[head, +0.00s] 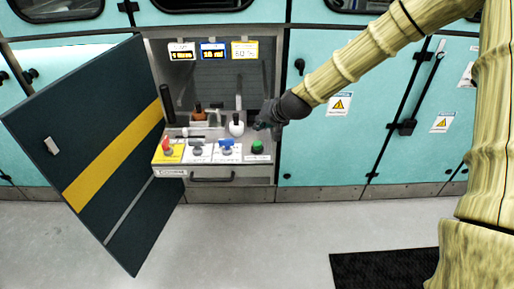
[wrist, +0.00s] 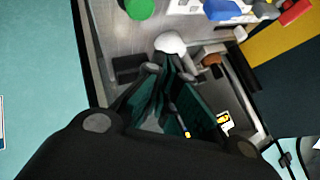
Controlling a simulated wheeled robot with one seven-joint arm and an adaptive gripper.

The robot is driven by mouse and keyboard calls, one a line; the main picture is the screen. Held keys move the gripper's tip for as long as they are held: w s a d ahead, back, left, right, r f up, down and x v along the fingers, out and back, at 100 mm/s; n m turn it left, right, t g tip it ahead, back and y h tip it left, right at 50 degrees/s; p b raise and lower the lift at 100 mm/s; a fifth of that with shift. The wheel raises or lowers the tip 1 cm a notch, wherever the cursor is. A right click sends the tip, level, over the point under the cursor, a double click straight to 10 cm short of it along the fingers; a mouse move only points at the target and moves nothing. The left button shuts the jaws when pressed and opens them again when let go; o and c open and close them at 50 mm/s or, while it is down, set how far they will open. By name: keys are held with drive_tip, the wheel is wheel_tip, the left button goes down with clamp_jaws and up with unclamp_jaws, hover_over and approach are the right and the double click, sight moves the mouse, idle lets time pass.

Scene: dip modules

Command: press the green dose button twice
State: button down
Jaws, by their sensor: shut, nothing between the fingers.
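The green dose button (head: 258,147) is a round knob at the right end of a grey control panel (head: 215,173) inside an open cabinet bay. It also shows in the wrist view as a green disc (wrist: 139,8), partly cut off by the top edge. My gripper (head: 264,121) is above and slightly behind the button in the head view, apart from it. In the wrist view my gripper (wrist: 167,74) is shut and empty, its fingertips below the button in the picture. A white rounded knob (head: 236,125) is just left of my gripper.
A red knob (head: 167,146), a grey knob (head: 197,150) and a blue valve handle (head: 227,144) stand left of the button. The open dark door (head: 100,150) with a yellow stripe swings out at the left. Closed teal cabinets (head: 330,140) flank the bay at the right.

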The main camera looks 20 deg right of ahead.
sight(260, 142)
drive_tip(key=shift+f+b, duration=1.05)
drive_tip(key=shift+f, duration=1.1)
drive_tip(key=shift+f, duration=0.4)
drive_tip(key=shift+f+b, duration=0.45)
drive_tip(key=shift+f, duration=0.15)
idle(0.8)
drive_tip(key=shift+r, duration=0.1)
drive_tip(key=shift+r+p, duration=0.85)
drive_tip(key=shift+r, duration=0.1)
drive_tip(key=shift+r+p, duration=2.05)
drive_tip(key=shift+r, duration=0.5)
